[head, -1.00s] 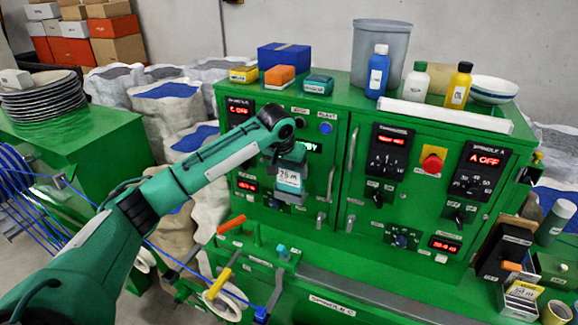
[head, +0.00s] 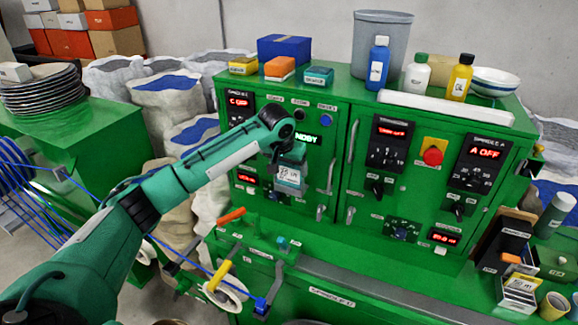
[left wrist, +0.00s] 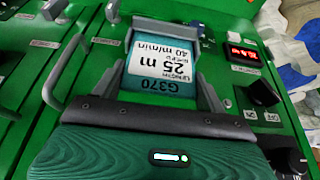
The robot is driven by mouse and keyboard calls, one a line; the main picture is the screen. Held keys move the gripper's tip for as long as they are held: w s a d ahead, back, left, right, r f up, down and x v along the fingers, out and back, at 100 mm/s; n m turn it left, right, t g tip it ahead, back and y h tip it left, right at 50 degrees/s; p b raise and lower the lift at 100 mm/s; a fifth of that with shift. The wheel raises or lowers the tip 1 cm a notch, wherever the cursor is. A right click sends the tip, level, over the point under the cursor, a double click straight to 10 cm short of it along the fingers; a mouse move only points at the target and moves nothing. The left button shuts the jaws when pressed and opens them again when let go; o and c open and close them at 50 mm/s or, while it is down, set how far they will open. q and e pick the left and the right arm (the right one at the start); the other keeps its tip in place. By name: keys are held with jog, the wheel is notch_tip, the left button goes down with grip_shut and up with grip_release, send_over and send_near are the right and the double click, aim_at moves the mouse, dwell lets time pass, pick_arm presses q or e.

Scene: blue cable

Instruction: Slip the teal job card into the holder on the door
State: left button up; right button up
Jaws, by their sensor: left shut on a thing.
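The teal job card (head: 289,177) has a white printed face and is at the left door of the green cabinet (head: 340,130). In the left wrist view the card (left wrist: 163,68) shows upside down, reading "G370" and "25 m". My left gripper (head: 288,163) is shut on it, with a grey finger at each side of the card. A grey holder (left wrist: 165,27) on the door lies at the card's far edge. I cannot tell whether that edge is inside the holder or only in front of it. My right gripper is not in view.
Door handles (head: 331,178) and knobs (head: 377,187) stick out around the card. Bottles (head: 378,63) and small boxes (head: 280,67) stand on the cabinet top. An orange-handled lever (head: 231,216) and blue cable (head: 190,262) lie below left.

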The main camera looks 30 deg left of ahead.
pick_arm(q)
jog(key=shift+f, duration=0.35)
dwell(0.5)
jog(key=o, duration=1)
jog(key=shift+o, duration=0.2)
jog(key=shift+r, duration=0.1)
jog(key=shift+s+r+b, duration=0.15)
jog(key=shift+r+b, duration=0.15)
jog(key=shift+b, duration=0.1)
jog(key=b+v, duration=0.5)
jog(key=v, duration=0.8)
jog(key=shift+d+f, duration=0.1)
jog(key=shift+f, duration=0.05)
